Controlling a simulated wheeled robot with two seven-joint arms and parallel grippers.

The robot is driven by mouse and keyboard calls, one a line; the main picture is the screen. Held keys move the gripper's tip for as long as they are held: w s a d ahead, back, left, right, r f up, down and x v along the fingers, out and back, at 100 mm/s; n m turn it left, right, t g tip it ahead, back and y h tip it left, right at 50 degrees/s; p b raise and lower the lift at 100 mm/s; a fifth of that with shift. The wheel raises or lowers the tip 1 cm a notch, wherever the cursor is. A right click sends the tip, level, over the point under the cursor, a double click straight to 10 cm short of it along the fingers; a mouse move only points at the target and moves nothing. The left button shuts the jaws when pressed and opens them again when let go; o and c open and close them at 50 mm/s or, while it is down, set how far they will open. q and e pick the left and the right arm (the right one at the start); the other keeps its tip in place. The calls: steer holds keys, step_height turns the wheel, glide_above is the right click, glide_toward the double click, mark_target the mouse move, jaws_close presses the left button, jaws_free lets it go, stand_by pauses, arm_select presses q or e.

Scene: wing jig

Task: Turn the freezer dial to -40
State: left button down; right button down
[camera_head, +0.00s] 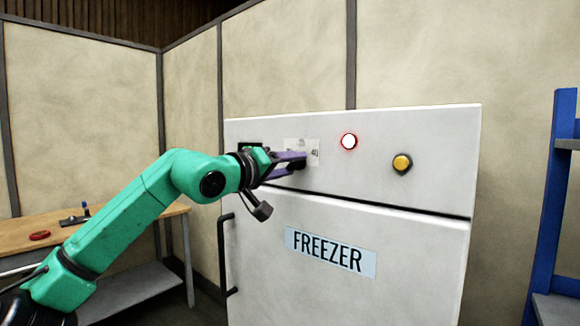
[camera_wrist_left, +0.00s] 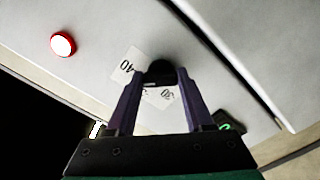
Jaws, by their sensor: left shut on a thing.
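The white freezer (camera_head: 340,225) stands in the middle of the head view with its control panel along the top. The dial is a dark knob (camera_wrist_left: 160,72) on a pale label plate (camera_head: 301,146). My left gripper (camera_head: 298,160) is at the dial, its purple fingers shut on the knob from both sides. In the left wrist view my left gripper (camera_wrist_left: 160,82) has a finger on each side of the knob. Label numbers reading 40 and 30 show beside it; the knob's pointer is hidden. My right gripper is not in view.
A lit red-rimmed lamp (camera_head: 349,141) and a yellow button (camera_head: 402,164) sit right of the dial. A small dark display (camera_wrist_left: 229,122) is near the dial. The freezer door handle (camera_head: 225,255) is below my arm. A wooden table (camera_head: 120,228) is left, a blue shelf (camera_head: 553,200) right.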

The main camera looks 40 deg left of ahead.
arm_select(q)
steer(key=shift+f, duration=0.1)
stand_by(0.3)
steer(key=shift+c, duration=1.4)
jaws_free()
steer(key=s+b, duration=0.9)
steer(key=s, duration=0.5)
steer(key=shift+s+d, duration=0.15)
steer(key=shift+s, duration=0.15)
